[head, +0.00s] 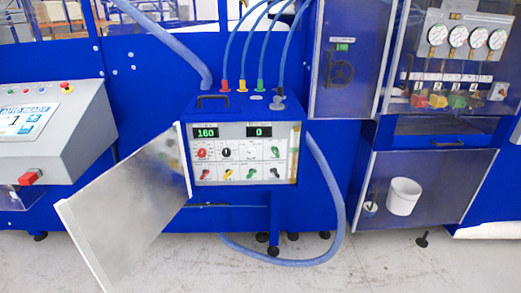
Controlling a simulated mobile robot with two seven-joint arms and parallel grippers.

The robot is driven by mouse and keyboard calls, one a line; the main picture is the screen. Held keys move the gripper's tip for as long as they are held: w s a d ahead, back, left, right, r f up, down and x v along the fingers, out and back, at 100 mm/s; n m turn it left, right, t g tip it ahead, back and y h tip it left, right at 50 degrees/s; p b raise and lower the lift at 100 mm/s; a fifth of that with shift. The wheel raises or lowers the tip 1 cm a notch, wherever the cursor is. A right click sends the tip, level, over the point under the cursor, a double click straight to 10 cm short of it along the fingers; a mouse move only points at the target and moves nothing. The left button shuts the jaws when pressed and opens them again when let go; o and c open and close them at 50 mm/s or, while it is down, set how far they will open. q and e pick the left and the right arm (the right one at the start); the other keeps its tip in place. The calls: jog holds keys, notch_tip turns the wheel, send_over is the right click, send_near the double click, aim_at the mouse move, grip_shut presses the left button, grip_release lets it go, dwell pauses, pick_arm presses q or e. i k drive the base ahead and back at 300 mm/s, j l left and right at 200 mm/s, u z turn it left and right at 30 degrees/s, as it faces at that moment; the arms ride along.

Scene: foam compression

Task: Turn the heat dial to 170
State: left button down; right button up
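A blue control box (249,113) stands in the middle with its metal door open to the left. Its white front panel (250,153) carries two green displays. The left display (205,132) reads 160 and the right display (260,132) reads 0. Below the left display is a red dial (198,153), with a black dial (227,152) beside it. A green knob (275,152) is at the right, and several coloured knobs line the lower row. The labels are too small to read, so I cannot tell which dial is heat. Neither gripper is in view.
The open metal door (125,208) juts out toward the front left. Blue hoses (322,190) run above and right of the box. A grey console (50,135) stands left; a clear-fronted cabinet (445,70) with gauges stands right. The floor in front is clear.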

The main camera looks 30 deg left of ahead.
aim_at(202, 152)
jog(key=u, duration=1.25)
